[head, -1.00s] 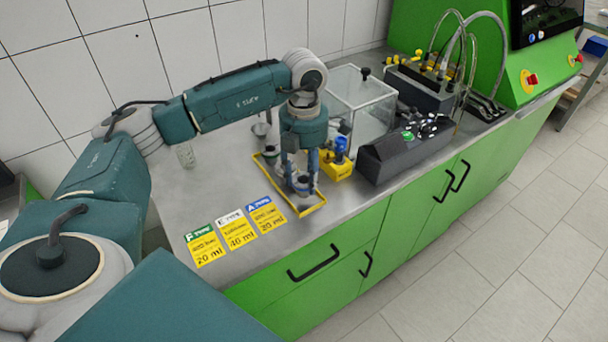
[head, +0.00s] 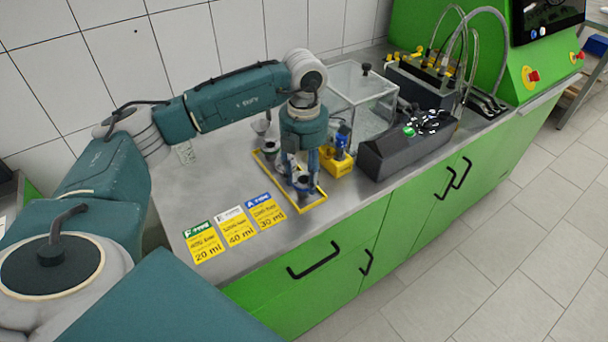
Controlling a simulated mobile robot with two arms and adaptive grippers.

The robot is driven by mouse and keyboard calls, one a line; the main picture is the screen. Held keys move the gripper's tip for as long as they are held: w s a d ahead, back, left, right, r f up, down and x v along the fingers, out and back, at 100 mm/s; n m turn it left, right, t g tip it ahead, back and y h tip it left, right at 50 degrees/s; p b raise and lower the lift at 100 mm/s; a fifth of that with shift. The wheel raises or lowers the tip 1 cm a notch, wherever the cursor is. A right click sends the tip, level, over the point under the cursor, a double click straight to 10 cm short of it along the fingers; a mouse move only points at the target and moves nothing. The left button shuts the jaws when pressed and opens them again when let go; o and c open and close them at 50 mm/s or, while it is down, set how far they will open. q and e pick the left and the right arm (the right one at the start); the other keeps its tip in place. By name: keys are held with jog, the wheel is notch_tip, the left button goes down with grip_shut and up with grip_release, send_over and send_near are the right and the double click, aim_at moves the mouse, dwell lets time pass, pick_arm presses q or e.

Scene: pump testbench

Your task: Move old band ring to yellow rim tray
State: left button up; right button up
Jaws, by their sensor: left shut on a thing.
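The yellow rim tray (head: 314,204) lies on the metal bench top, a long narrow tray with a yellow edge. My left gripper (head: 303,186) points down over the near part of this tray. It is shut on a small dark thing between its fingertips, low over the tray or touching it. This thing is probably the old band ring, but it is too small and too covered by the fingers to tell. Another small metal part (head: 270,148) sits at the tray's far end. My right gripper is not in view.
A yellow holder (head: 338,166) with a blue item stands just right of the tray. Behind it are a clear glass box (head: 362,95) and a dark grey unit (head: 408,148). Labelled cards (head: 235,228) lie at the left front. Green cabinets (head: 320,265) are below.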

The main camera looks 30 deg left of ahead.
pick_arm(q)
jog(key=shift+f+b, duration=0.4)
jog(key=shift+f, duration=0.1)
dwell(0.4)
jog(key=o, duration=1.4)
jog(key=shift+c, duration=0.2)
notch_tip(320, 180, up, 7)
jog(key=p, duration=0.4)
jog(key=shift+s, duration=0.1)
